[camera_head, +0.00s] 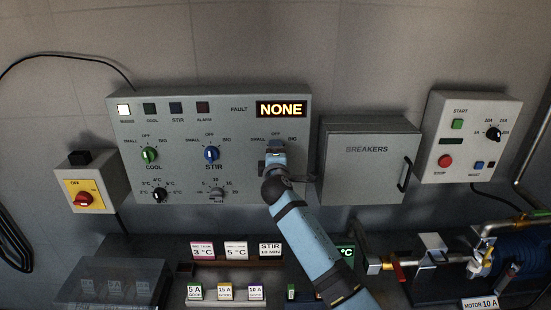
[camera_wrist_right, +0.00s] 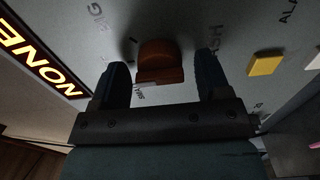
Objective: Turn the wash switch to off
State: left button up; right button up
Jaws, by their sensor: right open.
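The wash switch is an orange-brown knob (camera_wrist_right: 160,62) on the grey panel in the right wrist view. Part of the word WASH shows beside it. My right gripper (camera_wrist_right: 162,68) is open, with one dark finger on each side of the knob and a visible gap to each. In the head view my right gripper (camera_head: 275,152) is at the right part of the control panel (camera_head: 230,115), under the labels SMALL, OFF and BIG, and hides the knob. I cannot tell which label the knob points to. My left gripper is out of view.
The green COOL knob (camera_head: 149,155) and blue STIR knob (camera_head: 211,154) are to the left on the panel. The fault display (camera_head: 281,109) reads NONE. The breakers box (camera_head: 368,165) stands close to the right. A shelf with labelled cards (camera_head: 236,250) is below.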

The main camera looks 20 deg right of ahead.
jog(key=b+v, duration=0.1)
jog(key=v, duration=1.2)
jog(key=shift+s, duration=0.4)
jog(key=shift+a, duration=0.1)
jog(key=s+f+m+g+y+p, duration=0.1)
jog(key=s+f+m+g+y, duration=0.1)
jog(key=s+f, duration=0.45)
jog(key=s+f+m+g+y+p, duration=0.15)
jog(key=s+f, duration=0.25)
jog(key=f, duration=0.6)
jog(key=s+f+m+g+y+p, duration=0.1)
jog(key=s+f+m, duration=0.3)
jog(key=s, duration=0.7)
jog(key=s+f+m+g+y+p, duration=0.2)
jog(key=s+f, duration=0.5)
jog(key=s, duration=0.5)
jog(key=shift+s+d+f+m+y, duration=0.2)
jog(key=shift+d+f+m+y, duration=0.15)
jog(key=shift+m+y, duration=0.65)
